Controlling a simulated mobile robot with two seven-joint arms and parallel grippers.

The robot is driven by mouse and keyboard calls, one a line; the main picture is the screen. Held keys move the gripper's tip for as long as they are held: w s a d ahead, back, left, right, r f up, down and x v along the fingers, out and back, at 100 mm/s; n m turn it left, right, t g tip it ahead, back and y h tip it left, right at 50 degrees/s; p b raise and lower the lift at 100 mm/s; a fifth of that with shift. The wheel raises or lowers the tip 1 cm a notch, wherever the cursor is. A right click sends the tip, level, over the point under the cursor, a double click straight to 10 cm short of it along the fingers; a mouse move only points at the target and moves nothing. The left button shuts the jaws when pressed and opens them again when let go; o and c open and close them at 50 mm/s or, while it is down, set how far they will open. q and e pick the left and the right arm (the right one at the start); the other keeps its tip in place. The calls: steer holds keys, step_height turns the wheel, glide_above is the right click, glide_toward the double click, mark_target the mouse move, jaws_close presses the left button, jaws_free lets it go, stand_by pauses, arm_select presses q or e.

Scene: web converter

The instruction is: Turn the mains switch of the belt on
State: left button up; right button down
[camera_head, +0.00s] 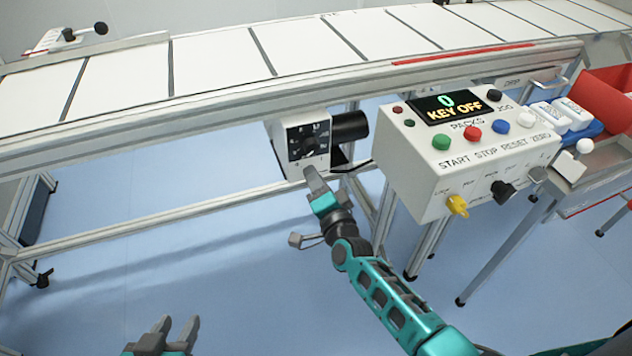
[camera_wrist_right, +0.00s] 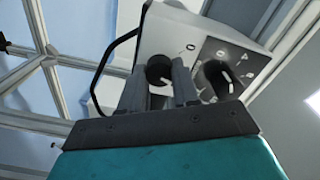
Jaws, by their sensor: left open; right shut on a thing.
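A white drive box (camera_head: 292,160) with a black dial plate (camera_head: 308,140) hangs under the belt's near rail. In the right wrist view the box (camera_wrist_right: 205,32) carries a round black switch (camera_wrist_right: 158,68) beside a black dial (camera_wrist_right: 214,78). My right gripper (camera_head: 312,178) is at the lower edge of the box front. In the wrist view its fingers (camera_wrist_right: 161,84) are on either side of the round black switch, shut on it. The fingers partly hide the switch, and its marks are unreadable. My left gripper (camera_head: 177,328) is open and empty at the bottom left, away from the box.
The white control panel (camera_head: 440,175) stands right of the box; its display (camera_head: 455,105) reads "0 KEY OFF". A yellow key (camera_head: 457,206) sits on its lower front. The conveyor belt (camera_head: 215,62) runs above. A frame bar (camera_head: 170,215) crosses below; floor on the left is clear.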

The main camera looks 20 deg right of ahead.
steer(key=m+b, duration=0.1)
steer(key=m, duration=0.4)
steer(key=shift+f, duration=0.1)
stand_by(0.7)
steer(key=c, duration=0.8)
jaws_free()
steer(key=shift+s, duration=0.15)
steer(key=s+p, duration=0.1)
steer(key=s, duration=1.1)
steer(key=shift+s+d+p, duration=0.2)
steer(key=shift+s+p, duration=0.15)
steer(key=shift+p, duration=0.05)
